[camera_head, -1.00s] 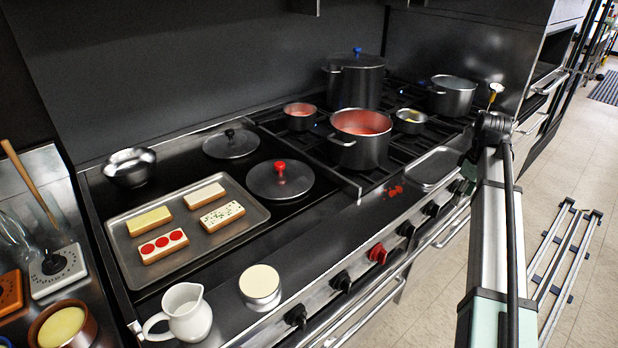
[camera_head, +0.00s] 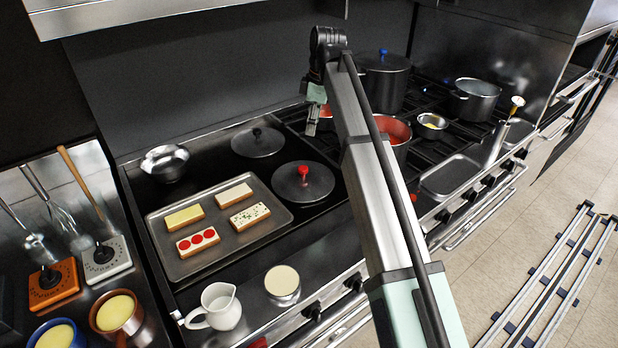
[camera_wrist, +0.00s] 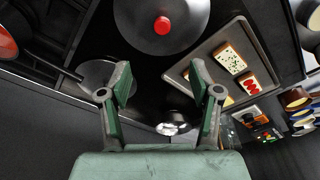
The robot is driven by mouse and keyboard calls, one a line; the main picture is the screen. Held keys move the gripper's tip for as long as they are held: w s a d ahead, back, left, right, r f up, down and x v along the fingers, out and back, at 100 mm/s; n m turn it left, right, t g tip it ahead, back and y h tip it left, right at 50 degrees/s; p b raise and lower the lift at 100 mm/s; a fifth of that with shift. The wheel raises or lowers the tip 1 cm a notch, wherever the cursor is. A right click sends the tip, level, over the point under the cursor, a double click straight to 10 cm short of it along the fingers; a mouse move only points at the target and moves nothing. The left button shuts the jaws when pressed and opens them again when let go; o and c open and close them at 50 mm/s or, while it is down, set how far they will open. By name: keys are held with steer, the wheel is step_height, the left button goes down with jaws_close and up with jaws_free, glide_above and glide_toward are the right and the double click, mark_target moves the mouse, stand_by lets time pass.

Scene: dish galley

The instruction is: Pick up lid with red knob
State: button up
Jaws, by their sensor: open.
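The dark round lid with the red knob (camera_head: 303,182) lies flat on the black cooktop, to the right of the baking tray. It also shows at the top of the wrist view, where its red knob (camera_wrist: 162,25) faces the camera. My gripper (camera_head: 315,120) hangs above the back of the cooktop, behind the lid and higher than it. In the wrist view my gripper (camera_wrist: 160,85) has its two green fingers spread apart with nothing between them. The lid is beyond the fingertips, not touched.
A second dark lid with a black knob (camera_head: 258,141) lies behind. The baking tray (camera_head: 160,245) holds several toasts. A metal bowl (camera_head: 165,162) stands at the back left. A pot with red contents (camera_head: 398,131) is partly behind my arm. A white pitcher (camera_head: 218,306) stands in front.

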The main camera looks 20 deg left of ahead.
steer(key=p, duration=0.3)
glide_toward(303, 168)
steer(key=f, duration=0.5)
steer(key=shift+w+a+f, duration=0.2)
steer(key=shift+a+f, duration=0.05)
steer(key=shift+a, duration=0.15)
steer(key=shift+s+a+f+p, duration=0.1)
steer(key=shift+s+f+p, duration=0.05)
steer(key=shift+f+p, duration=0.45)
steer(key=shift+a+f+p, duration=0.15)
steer(key=shift+f+p, duration=0.2)
steer(key=shift+f, duration=0.6)
steer(key=shift+a+f+p, duration=0.2)
steer(key=shift+f+p, duration=0.1)
steer(key=shift+f, duration=0.7)
jaws_close()
